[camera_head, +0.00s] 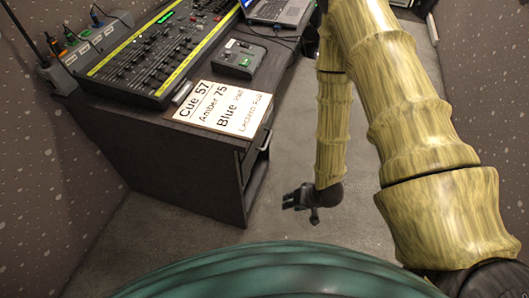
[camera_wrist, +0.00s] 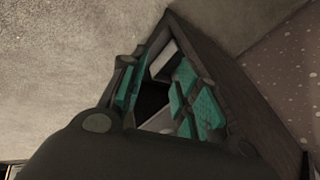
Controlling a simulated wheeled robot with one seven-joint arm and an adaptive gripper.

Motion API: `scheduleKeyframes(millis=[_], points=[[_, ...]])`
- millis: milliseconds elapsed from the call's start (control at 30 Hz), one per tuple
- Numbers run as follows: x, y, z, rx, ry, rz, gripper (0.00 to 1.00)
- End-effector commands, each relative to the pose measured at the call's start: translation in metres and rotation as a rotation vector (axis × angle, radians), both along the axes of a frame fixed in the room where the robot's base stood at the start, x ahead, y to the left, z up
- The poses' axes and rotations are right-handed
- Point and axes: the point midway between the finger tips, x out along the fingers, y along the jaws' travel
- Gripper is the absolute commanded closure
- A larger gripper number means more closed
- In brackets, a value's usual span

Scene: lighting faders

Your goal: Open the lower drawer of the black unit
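The black unit (camera_head: 165,150) stands at the left in the head view, its drawer side turned to the right and seen at a steep angle. A metal handle (camera_head: 265,141) shows near its top. The lower drawer front (camera_head: 255,185) is a dark narrow strip; I cannot make out its handle there. My gripper (camera_head: 292,201) is low, just right of this front, pointing toward it. In the wrist view, the teal finger pads of my gripper (camera_wrist: 158,88) are apart, with the unit (camera_wrist: 225,65) beyond. A pale grey piece (camera_wrist: 163,59) shows between the fingers; contact cannot be told.
On the unit are a lighting console (camera_head: 155,50), a small black box (camera_head: 238,58), a cue sign (camera_head: 223,107) and a laptop (camera_head: 278,12). Grey carpet (camera_head: 285,155) is open to the right of the unit. Speckled walls (camera_head: 45,150) stand at the left.

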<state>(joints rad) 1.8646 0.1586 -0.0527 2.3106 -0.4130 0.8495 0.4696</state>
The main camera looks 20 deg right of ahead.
Motion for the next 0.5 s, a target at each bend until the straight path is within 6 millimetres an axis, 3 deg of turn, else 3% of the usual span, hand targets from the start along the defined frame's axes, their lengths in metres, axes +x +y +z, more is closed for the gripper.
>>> scheduleKeyframes(millis=[33,133,300,500], points=[[0.021,-0.002,-0.016,0.039,-0.04,-0.022,0.68],[0.057,-0.004,-0.022,0.126,-0.106,-0.061,0.68],[0.111,-0.008,-0.027,0.28,-0.197,-0.111,0.68],[0.163,-0.018,-0.026,0.468,-0.271,-0.142,0.68]])
